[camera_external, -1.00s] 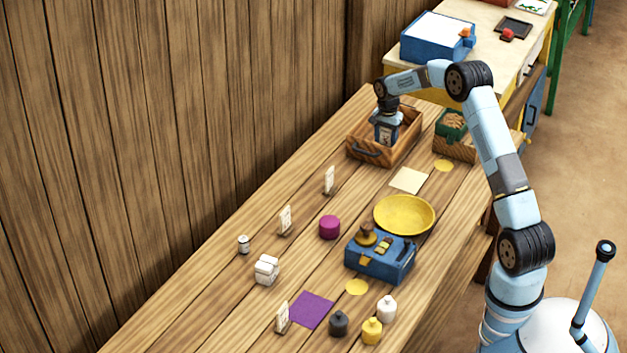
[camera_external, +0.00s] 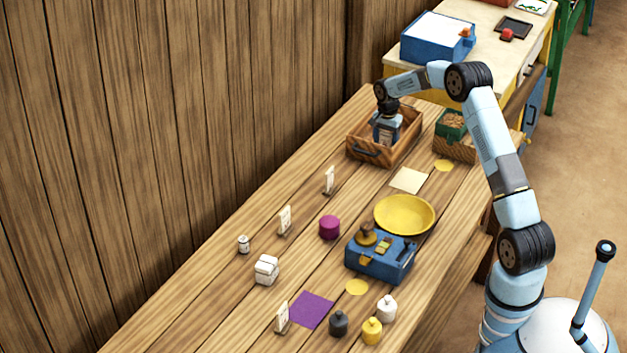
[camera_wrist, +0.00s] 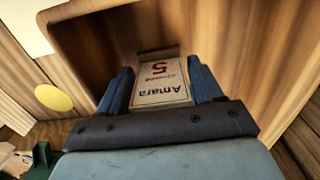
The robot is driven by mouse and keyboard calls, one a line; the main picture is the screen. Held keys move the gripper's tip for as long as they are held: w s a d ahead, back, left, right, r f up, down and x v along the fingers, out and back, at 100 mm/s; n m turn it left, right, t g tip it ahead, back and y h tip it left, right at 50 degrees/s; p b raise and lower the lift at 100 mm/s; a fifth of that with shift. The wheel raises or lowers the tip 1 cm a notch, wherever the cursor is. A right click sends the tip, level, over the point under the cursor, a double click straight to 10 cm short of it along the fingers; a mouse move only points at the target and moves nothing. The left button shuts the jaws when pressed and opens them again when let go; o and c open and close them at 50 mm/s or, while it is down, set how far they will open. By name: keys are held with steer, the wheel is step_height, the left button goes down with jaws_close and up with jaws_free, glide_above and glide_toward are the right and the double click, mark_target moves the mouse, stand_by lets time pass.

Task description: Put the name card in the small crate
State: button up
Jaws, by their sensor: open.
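The name card (camera_wrist: 160,88), white with "Amara" and a red 5, stands between my fingers in the wrist view, inside the small wooden crate (camera_wrist: 85,50). The crate (camera_external: 372,157) also shows in the external view, at the far end of the table, with a dark handle on its near side. My gripper (camera_external: 386,138) points down into it. In the wrist view my gripper (camera_wrist: 161,88) is open, with a finger on each side of the card and narrow gaps beside it. The card's lower edge is hard to make out.
Several other cards stand along the table, such as one (camera_external: 329,180) near the crate. A green box (camera_external: 452,124) is right of the crate. A yellow bowl (camera_external: 404,215) and a blue case (camera_external: 380,262) are nearer. A plank wall (camera_external: 200,120) runs behind.

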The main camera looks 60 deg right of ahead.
step_height(320, 180, up, 11)
steer(key=shift+r, duration=0.15)
steer(key=s+a+r+n+t+h, duration=0.1)
steer(key=s+a+r+n, duration=0.45)
steer(key=a+r, duration=0.7)
steer(key=s+a+r+n+t, duration=0.1)
steer(key=s+a+r+n, duration=0.2)
steer(key=s+a+r, duration=0.9)
steer(key=s+a+n+t, duration=0.1)
steer(key=s+a+n, duration=0.1)
steer(key=s+a, duration=0.4)
steer(key=s+a+n+t, duration=0.1)
steer(key=s+a+n, duration=0.25)
steer(key=a, duration=0.45)
steer(key=s+a+f+n, duration=0.2)
steer(key=s, duration=0.5)
steer(key=s+a+f+n+t+y, duration=0.1)
steer(key=s+a+f+n, duration=0.1)
steer(key=s, duration=0.5)
steer(key=shift+a+f+t, duration=0.3)
steer(key=shift+a, duration=0.45)
